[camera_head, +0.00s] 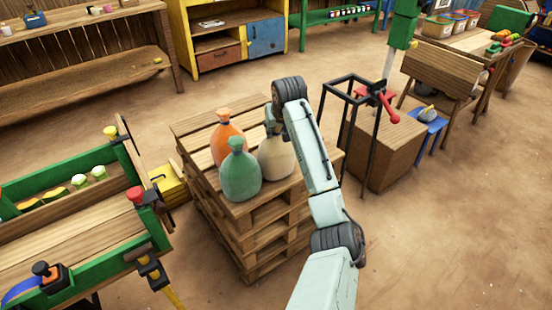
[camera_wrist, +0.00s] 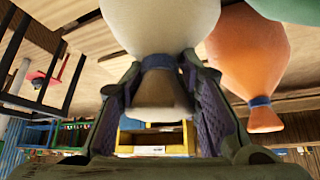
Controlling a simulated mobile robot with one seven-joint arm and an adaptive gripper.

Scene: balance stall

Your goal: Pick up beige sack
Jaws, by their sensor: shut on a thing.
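The beige sack (camera_head: 277,158) stands on a stack of wooden pallets in the head view, right of the green and orange sacks. In the wrist view the beige sack (camera_wrist: 160,25) fills the top middle, and its tied neck sits between the two fingers. My gripper (camera_wrist: 158,85) is shut on that neck. In the head view my arm reaches over the sack and partly hides it and my gripper. I cannot tell whether the sack's base touches the pallet.
The orange sack (camera_head: 226,138) and the green sack (camera_head: 240,175) stand close beside it on the pallet stack (camera_head: 270,212). A black frame with a red handle (camera_head: 388,108) stands to the right by a wooden box (camera_head: 385,150). A green-edged bench (camera_head: 75,240) is at left.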

